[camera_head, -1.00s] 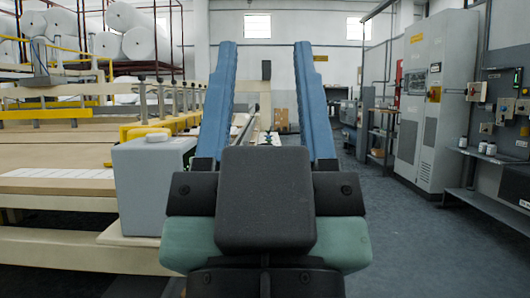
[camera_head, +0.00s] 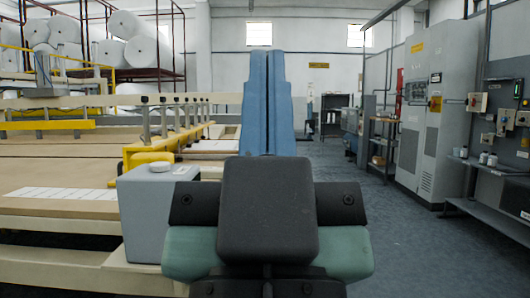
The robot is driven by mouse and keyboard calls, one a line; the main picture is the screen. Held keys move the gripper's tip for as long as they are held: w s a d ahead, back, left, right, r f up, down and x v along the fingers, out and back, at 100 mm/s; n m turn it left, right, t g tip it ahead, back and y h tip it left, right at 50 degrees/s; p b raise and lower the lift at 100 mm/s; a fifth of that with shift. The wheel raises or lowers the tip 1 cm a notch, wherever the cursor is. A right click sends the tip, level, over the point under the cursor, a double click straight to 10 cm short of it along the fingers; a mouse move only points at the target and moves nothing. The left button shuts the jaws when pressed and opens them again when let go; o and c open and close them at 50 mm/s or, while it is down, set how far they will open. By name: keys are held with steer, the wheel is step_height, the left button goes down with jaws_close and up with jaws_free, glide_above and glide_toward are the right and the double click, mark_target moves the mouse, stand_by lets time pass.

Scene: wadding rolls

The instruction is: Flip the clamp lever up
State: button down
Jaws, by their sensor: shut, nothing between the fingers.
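My gripper (camera_head: 267,54) points away from the camera into the room, with its two long blue fingers shut together and nothing between them. Its dark, blocky body fills the lower middle of the head view. I cannot pick out the clamp lever for certain. A row of upright posts with dark tops (camera_head: 164,112) stands along a yellow bar (camera_head: 150,157) on the machine, left of my fingers. Whatever lies directly behind the fingers and gripper body is hidden.
A grey box with a white cap (camera_head: 150,205) stands close on the left, at the edge of the tan machine bed (camera_head: 45,150). White rolls (camera_head: 130,38) sit on a rack behind. Grey cabinets (camera_head: 428,115) line the right. The floor (camera_head: 405,225) between is clear.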

step_height(320, 180, up, 41)
steer(key=p, duration=3.9)
